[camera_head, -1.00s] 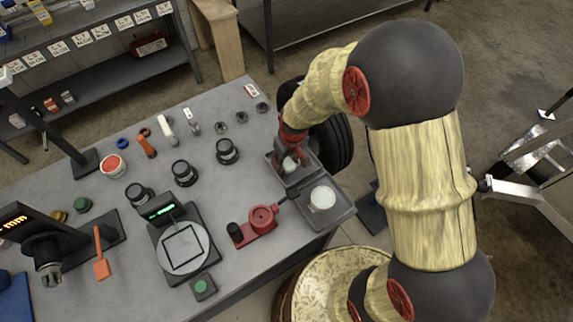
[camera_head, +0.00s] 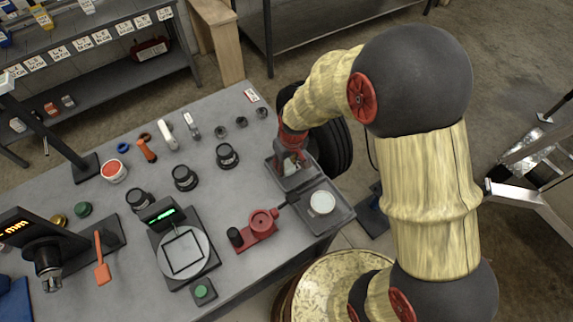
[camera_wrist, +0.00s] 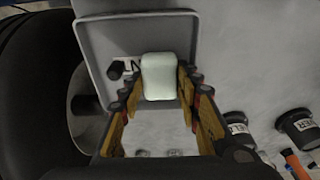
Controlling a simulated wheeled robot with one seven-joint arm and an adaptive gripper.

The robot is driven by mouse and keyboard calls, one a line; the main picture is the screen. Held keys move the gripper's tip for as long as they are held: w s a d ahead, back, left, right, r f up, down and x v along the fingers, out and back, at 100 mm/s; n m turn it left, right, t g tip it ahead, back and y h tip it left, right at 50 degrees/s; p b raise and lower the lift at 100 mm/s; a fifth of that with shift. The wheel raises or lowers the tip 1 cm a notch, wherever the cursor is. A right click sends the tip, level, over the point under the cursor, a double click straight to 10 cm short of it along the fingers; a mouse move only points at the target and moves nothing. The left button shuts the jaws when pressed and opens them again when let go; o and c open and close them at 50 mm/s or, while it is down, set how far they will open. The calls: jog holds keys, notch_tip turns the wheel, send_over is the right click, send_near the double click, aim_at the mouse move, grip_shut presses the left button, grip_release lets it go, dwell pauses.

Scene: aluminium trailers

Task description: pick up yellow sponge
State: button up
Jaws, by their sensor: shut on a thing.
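A pale greenish-white block (camera_wrist: 158,75) with rounded edges sits between the fingers of my gripper (camera_wrist: 160,92) in the wrist view. The fingers are shut on its sides. It looks more pale than yellow, and no clearly yellow sponge shows. In the head view my gripper (camera_head: 292,160) points down at the upper compartment of a grey tray (camera_head: 337,228) on the table's right end. The block is mostly hidden there by the gripper. The tray's rim (camera_wrist: 91,50) surrounds the block in the wrist view; I cannot tell whether the block touches the floor.
A white round dish (camera_head: 322,202) sits in the tray's other compartment. A red device (camera_head: 258,228), a scale (camera_head: 184,252) and several black knobs stand left on the table (camera_head: 225,185). A black tyre (camera_head: 335,145) is close behind my gripper.

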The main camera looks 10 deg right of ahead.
jog(key=s+d+r+p, duration=0.3)
jog(key=s+d+r, duration=0.2)
jog(key=s+r, duration=0.6)
jog(key=shift+s+d+r, duration=0.15)
jog(key=shift+s+d, duration=0.05)
jog(key=shift+s, duration=0.8)
jog(key=o, duration=0.4)
jog(key=c, duration=0.4)
jog(key=shift+c, duration=0.5)
jog(key=shift+w, duration=0.1)
